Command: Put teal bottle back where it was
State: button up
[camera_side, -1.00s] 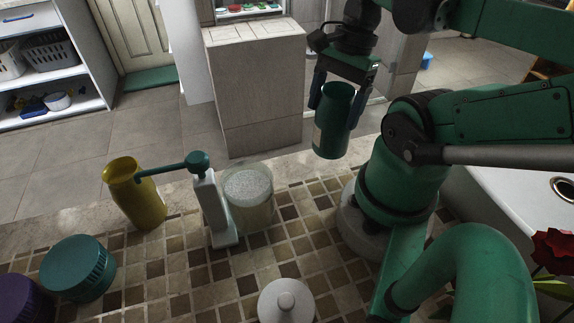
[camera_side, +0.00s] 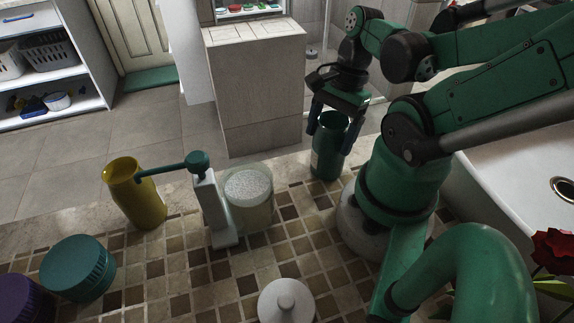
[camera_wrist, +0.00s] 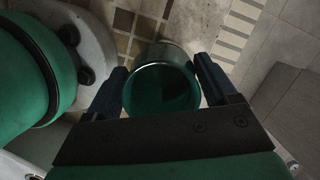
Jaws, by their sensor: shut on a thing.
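The teal bottle (camera_side: 327,152) is a dark, open-topped cylinder with a pale label on its left side. It is upright at the far edge of the tiled counter, just left of my arm's base. My gripper (camera_side: 336,118) is above it with its fingers on either side of its upper part, shut on it. In the wrist view the bottle (camera_wrist: 162,88) shows its open mouth between the two fingers of my gripper (camera_wrist: 164,82). Its bottom looks at or very near the counter; I cannot tell whether it touches.
On the counter (camera_side: 190,285) stand a yellow bottle (camera_side: 140,200), a white dispenser with a teal arm (camera_side: 212,205), a glass jar of white grains (camera_side: 249,200), a teal lidded tub (camera_side: 78,268), a purple tub (camera_side: 22,300) and a white knobbed lid (camera_side: 286,302). Tiles left of the bottle are bare.

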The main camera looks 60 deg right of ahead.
jog(key=o, duration=1.4)
jog(key=shift+f, duration=0.1)
jog(key=v, duration=1.2)
jog(key=w+a+f+n+t+h, duration=0.1)
jog(key=w+a+n+t, duration=0.1)
jog(key=w+n, duration=0.3)
jog(key=w+a+f+n+t+h, duration=0.1)
jog(key=w+a+n, duration=0.3)
jog(key=n, duration=0.5)
jog(key=w+a+f+n+t, duration=0.2)
jog(key=w+a+n+t, duration=0.1)
jog(key=w+n, duration=0.2)
jog(key=shift+w+a+f+n+h, duration=0.1)
jog(key=shift+w+f+n+h, duration=0.1)
jog(key=shift+n, duration=0.4)
jog(key=shift+w+a+f+n+h, duration=0.1)
jog(key=shift+f+n+h, duration=0.1)
jog(key=shift+n, duration=0.4)
